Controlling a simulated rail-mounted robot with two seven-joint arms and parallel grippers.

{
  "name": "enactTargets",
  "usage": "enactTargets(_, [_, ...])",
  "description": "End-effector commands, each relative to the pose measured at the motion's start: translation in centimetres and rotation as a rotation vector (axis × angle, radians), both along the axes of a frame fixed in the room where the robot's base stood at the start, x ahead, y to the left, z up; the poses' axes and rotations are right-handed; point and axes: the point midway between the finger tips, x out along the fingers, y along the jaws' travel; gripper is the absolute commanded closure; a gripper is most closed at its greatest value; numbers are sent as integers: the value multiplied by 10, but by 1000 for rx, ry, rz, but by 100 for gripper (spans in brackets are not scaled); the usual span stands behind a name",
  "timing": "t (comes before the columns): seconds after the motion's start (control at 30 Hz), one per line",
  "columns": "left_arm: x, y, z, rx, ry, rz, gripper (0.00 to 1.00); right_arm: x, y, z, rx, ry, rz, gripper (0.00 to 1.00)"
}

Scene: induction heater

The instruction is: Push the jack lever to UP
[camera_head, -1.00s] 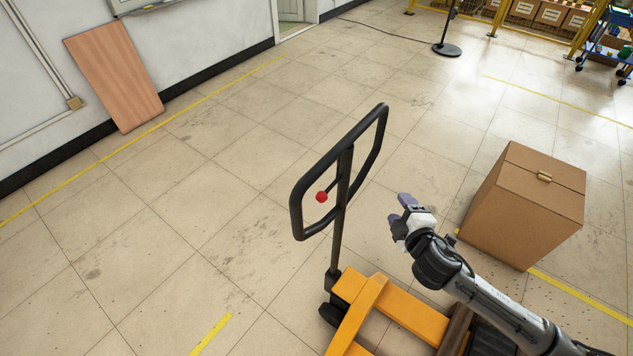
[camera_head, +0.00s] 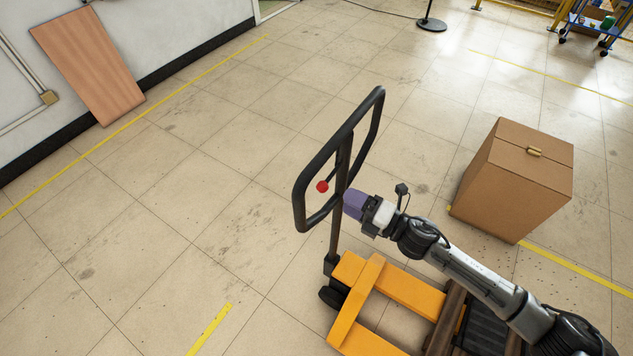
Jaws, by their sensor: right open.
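The pallet jack stands in the middle of the head view, with yellow forks (camera_head: 393,287) and a black loop handle (camera_head: 311,172) on an upright post (camera_head: 338,222). The jack lever shows as a red knob (camera_head: 322,186) inside the handle loop, on the left of the post. My right gripper (camera_head: 352,203) is open, with its purple fingertips just right of the post, close to it at about the height of the knob. I cannot tell whether the fingertips touch the post. My left gripper is not in view.
A closed cardboard box (camera_head: 515,183) stands on the floor to the right. A wooden board (camera_head: 88,65) leans on the left wall. A black stand base (camera_head: 432,25) and a blue cart (camera_head: 590,28) are at the back. The tiled floor left of the jack is clear.

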Motion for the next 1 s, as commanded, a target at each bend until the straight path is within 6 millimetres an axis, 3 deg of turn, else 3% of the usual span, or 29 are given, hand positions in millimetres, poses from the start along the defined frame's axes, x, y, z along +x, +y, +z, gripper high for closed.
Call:
enactTargets(0.2, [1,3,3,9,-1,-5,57,24,36,3,3,1,1,41])
enactTargets(0.5, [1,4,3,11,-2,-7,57,48,70,3,1,1,0,41])
enactTargets(1.0, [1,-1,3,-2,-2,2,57,56,83,4,0,2,0,41])
